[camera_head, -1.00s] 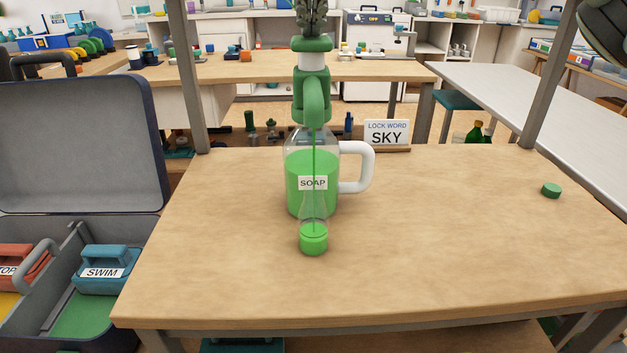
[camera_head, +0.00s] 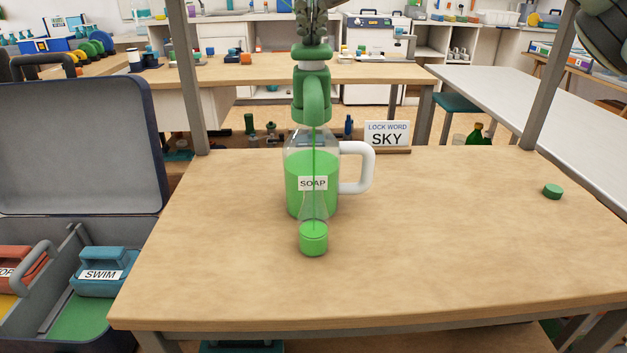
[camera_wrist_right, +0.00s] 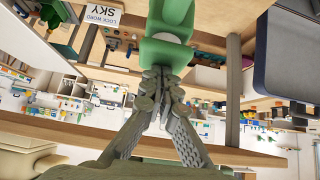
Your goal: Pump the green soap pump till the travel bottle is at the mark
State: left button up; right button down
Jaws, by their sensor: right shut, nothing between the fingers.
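The soap dispenser (camera_head: 297,172) is a clear jug of green liquid with a white handle and a SOAP label. A thin green stream runs from the spout into the small clear travel bottle (camera_head: 313,240), upright in front of the dispenser. Green liquid fills its lower part; I cannot make out the mark clearly. My left gripper is not in view.
A green cap (camera_head: 553,191) lies at the right of the wooden table (camera_head: 450,250). A LOCK WORD SKY sign (camera_head: 387,134) stands at the back edge. An open case (camera_head: 80,145) with colored blocks is on the left. The table's front and right are mostly clear.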

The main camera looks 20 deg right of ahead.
jog(key=shift+f, duration=0.1)
dwell(0.3)
jog(key=shift+r+p, duration=0.85)
jog(key=shift+r, duration=0.2)
notch_tip(320, 180, up, 5)
jog(key=p, duration=0.4)
jog(key=shift+f, duration=0.2)
jog(key=shift+r, duration=0.65)
